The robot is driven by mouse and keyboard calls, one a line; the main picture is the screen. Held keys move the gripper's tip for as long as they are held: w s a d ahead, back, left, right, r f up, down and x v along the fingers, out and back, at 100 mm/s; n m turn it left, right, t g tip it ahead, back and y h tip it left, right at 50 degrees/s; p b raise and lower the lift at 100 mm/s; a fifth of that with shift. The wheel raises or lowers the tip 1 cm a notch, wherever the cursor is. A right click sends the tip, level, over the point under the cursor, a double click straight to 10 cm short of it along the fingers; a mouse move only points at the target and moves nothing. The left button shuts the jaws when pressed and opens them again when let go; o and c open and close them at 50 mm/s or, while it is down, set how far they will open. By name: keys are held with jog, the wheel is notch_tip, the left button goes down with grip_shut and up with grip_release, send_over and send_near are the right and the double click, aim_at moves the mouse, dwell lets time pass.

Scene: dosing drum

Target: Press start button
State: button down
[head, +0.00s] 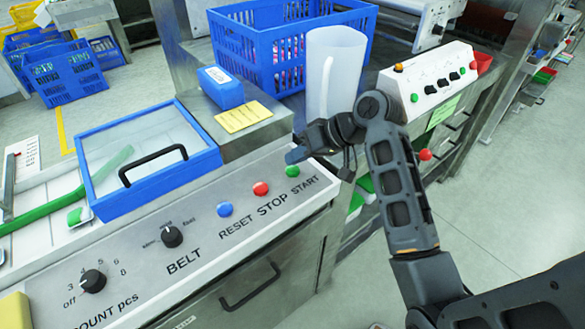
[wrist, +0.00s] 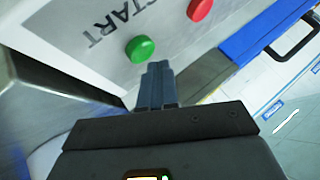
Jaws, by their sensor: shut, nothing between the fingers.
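The green START button (head: 292,171) is at the right end of the white control panel (head: 240,218), next to the red STOP button (head: 261,188) and the blue RESET button (head: 225,208). My gripper (head: 294,156) is shut and empty, its fingertips just behind and above the green button in the head view. In the wrist view the green button (wrist: 140,49) shows whole just beyond the fingertips (wrist: 157,70), with the red button (wrist: 200,9) to the right. I cannot tell whether the fingertips touch the green button.
A blue-framed lid (head: 148,160) with a black handle is at the left. COUNT (head: 92,281) and BELT (head: 172,235) knobs sit left of the buttons.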

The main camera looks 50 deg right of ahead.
jog(key=shift+f, duration=0.35)
